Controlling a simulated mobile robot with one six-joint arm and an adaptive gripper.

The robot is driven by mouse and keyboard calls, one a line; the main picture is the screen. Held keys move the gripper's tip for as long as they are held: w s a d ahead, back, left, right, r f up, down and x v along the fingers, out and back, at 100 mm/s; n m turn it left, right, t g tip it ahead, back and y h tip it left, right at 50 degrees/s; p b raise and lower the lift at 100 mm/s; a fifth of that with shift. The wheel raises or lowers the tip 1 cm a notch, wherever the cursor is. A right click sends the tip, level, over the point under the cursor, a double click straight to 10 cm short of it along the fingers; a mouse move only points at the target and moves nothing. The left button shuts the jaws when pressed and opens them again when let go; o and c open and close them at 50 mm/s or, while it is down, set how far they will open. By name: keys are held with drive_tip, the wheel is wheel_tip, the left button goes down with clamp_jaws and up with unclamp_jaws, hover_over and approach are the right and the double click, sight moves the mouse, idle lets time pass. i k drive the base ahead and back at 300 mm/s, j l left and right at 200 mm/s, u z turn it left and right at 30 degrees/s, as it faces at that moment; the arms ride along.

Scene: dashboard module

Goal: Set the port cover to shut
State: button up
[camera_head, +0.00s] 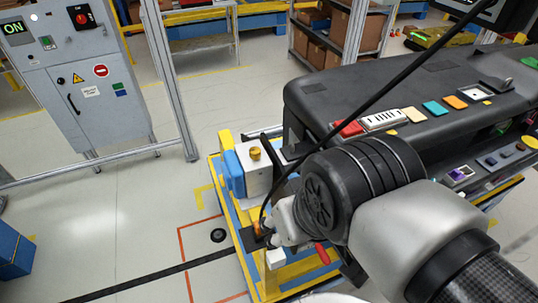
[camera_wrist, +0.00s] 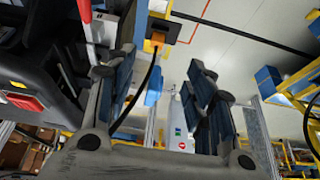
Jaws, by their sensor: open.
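I cannot identify the port cover with certainty. In the head view, a small dark plate (camera_head: 497,85) stands beside a pale square recess (camera_head: 475,93) on top of the black dashboard module (camera_head: 330,88). An orange block with a dark square part (camera_head: 252,238) sits low at the stand's left side. In the wrist view this orange block (camera_wrist: 157,42) shows beyond the fingers, with a black cable in front. My gripper (camera_wrist: 170,88) is open with nothing between its fingertips. In the head view my arm mostly hides it, left of the dashboard.
A blue and white block (camera_head: 257,180) with a yellow knob stands on the yellow and blue stand. A black cable crosses the head view in front of the dashboard. A grey control cabinet (camera_head: 85,105) stands at the back left. The floor between is mostly clear.

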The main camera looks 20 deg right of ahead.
sight(456, 174)
drive_tip(key=z, duration=2)
